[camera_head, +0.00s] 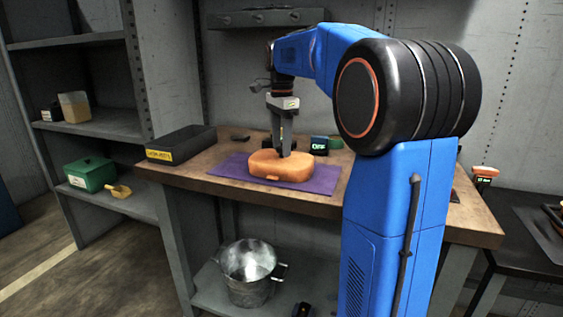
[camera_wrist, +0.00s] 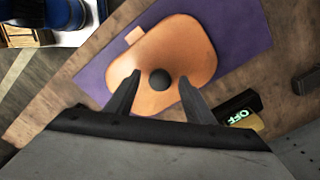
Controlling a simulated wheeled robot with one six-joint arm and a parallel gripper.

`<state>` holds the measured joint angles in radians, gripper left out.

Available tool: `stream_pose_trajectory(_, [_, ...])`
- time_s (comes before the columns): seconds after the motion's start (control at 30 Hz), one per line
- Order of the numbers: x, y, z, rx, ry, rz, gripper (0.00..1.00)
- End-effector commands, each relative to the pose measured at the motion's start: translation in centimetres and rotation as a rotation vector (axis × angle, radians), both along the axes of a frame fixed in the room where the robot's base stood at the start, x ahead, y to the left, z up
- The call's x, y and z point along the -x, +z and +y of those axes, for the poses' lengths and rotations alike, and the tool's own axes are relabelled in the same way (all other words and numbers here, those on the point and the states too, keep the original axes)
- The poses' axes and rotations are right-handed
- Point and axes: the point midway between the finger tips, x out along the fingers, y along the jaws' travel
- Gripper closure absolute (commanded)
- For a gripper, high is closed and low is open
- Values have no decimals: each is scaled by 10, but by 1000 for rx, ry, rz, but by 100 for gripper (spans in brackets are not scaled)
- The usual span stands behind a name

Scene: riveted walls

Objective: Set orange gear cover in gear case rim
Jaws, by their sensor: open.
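The orange gear cover (camera_head: 280,166) lies on a purple mat (camera_head: 325,181) on the workbench. It has a rounded outline, a small tab on one edge and a dark round knob on top. In the wrist view the cover (camera_wrist: 195,48) fills the middle, with the knob (camera_wrist: 159,80) between the fingertips. My gripper (camera_head: 285,150) points down just over the cover; in the wrist view my gripper (camera_wrist: 160,82) is open, its fingers on either side of the knob with a gap. Whether a gear case rim is beneath the cover cannot be told.
A small device reading OFF (camera_head: 319,145) is behind the mat. A metal bucket (camera_head: 248,272) is below. Shelves at left hold a green box (camera_head: 90,173) and a scoop (camera_head: 119,191).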

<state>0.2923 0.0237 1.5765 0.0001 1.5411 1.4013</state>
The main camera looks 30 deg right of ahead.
Motion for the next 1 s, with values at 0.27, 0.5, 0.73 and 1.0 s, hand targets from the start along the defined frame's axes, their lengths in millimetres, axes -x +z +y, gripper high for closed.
stream_pose_trajectory(0.27, [0, 0, 0, 0, 0, 0, 66])
stream_pose_trajectory(0.5, [0, 0, 0, 0, 0, 0, 100])
stream_pose_trajectory(0.73, [0, 1, 0, 0, 0, -1, 100])
stream_pose_trajectory(1.0, [-1, 30, 0, 1, 0, -3, 100])
